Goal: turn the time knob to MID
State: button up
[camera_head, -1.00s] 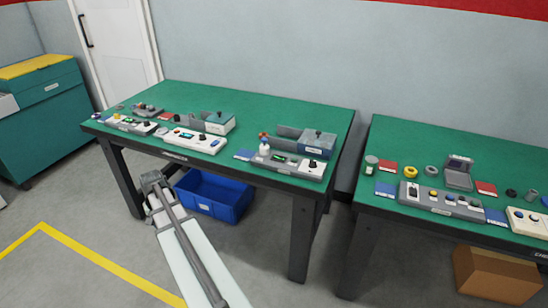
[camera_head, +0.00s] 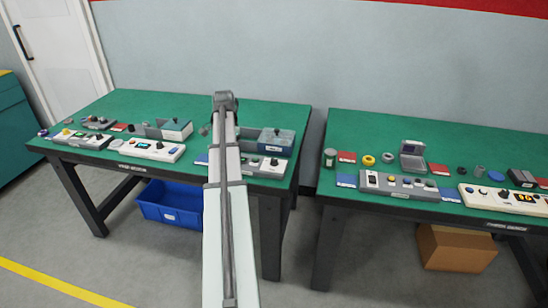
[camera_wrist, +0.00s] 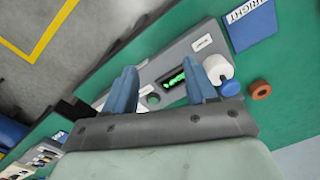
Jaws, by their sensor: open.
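In the head view, a black knob (camera_head: 274,162) stands at the right end of the grey tester (camera_head: 257,167) on the left table. I take it for the time knob; its pointer is too small to read. In the wrist view, my gripper (camera_wrist: 158,63) is open and empty, with its two blue fingers apart over the tester (camera_wrist: 200,42). The lit green display (camera_wrist: 174,80) and a green button (camera_wrist: 153,99) show between the fingers. The knob is not visible in the wrist view. In the head view, my arm covers the tester's left part, and I cannot make out the fingers.
A blue card (camera_wrist: 250,24) lies beside the tester. Another white tester (camera_head: 150,149) is to the left. A second table (camera_head: 440,150) holds more devices.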

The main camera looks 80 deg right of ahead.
aim_at(274, 159)
jog(key=s+d+r+m, duration=0.2)
jog(key=s+d+r, duration=0.2)
jog(key=s, duration=0.4)
jog(key=s+d+r+m, duration=0.3)
jog(key=s+r, duration=0.1)
jog(key=s, duration=0.4)
jog(key=f, duration=1.4)
jog(key=shift+w+d, duration=0.15)
jog(key=shift+d, duration=0.15)
jog(key=shift+r, duration=0.1)
jog(key=shift+n, duration=0.3)
grip_shut()
